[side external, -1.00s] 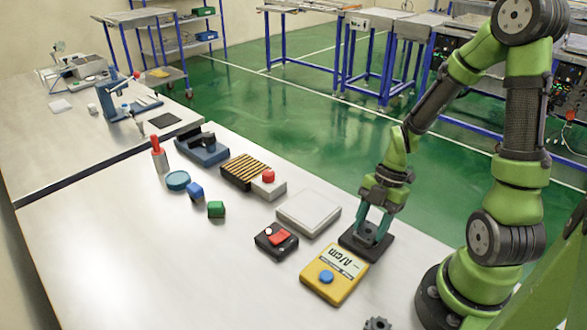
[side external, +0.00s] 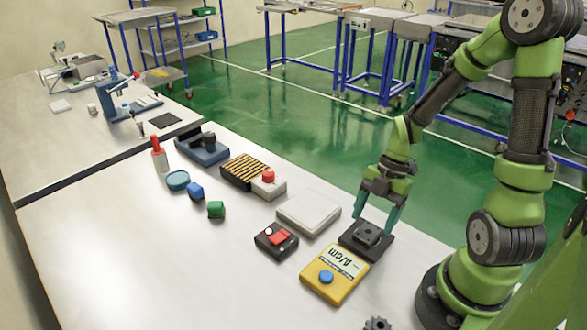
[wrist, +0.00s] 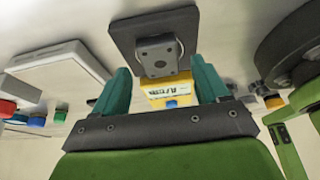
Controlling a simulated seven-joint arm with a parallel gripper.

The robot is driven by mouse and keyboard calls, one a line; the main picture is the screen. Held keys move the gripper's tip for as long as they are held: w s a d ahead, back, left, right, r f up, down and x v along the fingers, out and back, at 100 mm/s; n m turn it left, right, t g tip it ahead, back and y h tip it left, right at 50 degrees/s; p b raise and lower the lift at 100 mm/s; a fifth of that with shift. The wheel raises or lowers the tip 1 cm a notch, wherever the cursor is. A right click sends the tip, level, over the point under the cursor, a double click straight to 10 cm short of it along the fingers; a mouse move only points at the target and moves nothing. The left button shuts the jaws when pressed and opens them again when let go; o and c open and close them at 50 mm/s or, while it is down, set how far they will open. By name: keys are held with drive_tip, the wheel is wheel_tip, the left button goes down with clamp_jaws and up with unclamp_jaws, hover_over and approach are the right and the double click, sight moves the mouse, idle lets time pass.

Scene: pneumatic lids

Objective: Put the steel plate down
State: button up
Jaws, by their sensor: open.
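The steel plate (side external: 352,241) is a dark flat square with a raised block on top. It lies on the white table, right of the pale flat box and behind the yellow device. It also shows in the wrist view (wrist: 188,24). My gripper (side external: 376,223) is open, its teal fingers apart just above the plate, on either side of the raised block. In the wrist view my gripper (wrist: 162,78) shows a clear gap between its fingers and the block, and holds nothing.
A pale flat box (side external: 309,213) lies left of the plate. A yellow device with a blue button (side external: 334,274) lies in front, and a black box with a red switch (side external: 276,240) stands further left. A small dark gear (side external: 377,323) is at the front edge. The table's left front is clear.

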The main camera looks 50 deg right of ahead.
drive_tip(key=v, duration=1)
wheel_tip(320, 180, up, 5)
drive_tip(key=m+t+h, duration=0.3)
drive_tip(key=m, duration=0.7)
hover_over(364, 229)
drive_tip(key=s+a+r+m+t, duration=0.1)
drive_tip(key=a+r+m+t, duration=0.3)
drive_tip(key=m, duration=0.8)
wheel_tip(364, 229, up, 2)
drive_tip(key=a, duration=0.2)
drive_tip(key=shift+a, duration=0.3)
